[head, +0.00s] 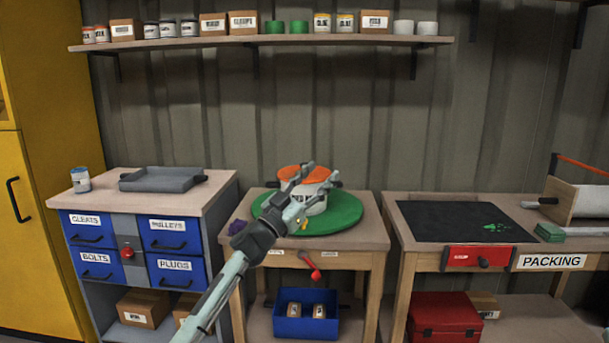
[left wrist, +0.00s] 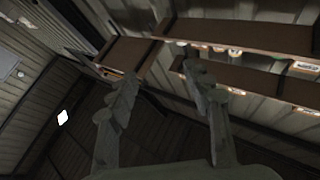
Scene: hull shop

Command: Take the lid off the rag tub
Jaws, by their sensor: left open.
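The rag tub (head: 318,207) is white and stands upright on a round green board (head: 345,212) on the middle bench. Its orange lid (head: 290,173) sits on top. My left gripper (head: 321,172) is open and empty, with its fingers spread in front of the tub and lid in the head view. The gripper and wrist hide part of the tub's front and of the lid. I cannot tell whether a finger touches the lid. The left wrist view shows the open fingers (left wrist: 160,100) against walls and shelves, with no tub visible. My right gripper is in neither view.
A grey tray (head: 162,180) is on the left cabinet. The right bench holds a dark mat (head: 440,222). A loaded shelf (head: 270,41) runs above.

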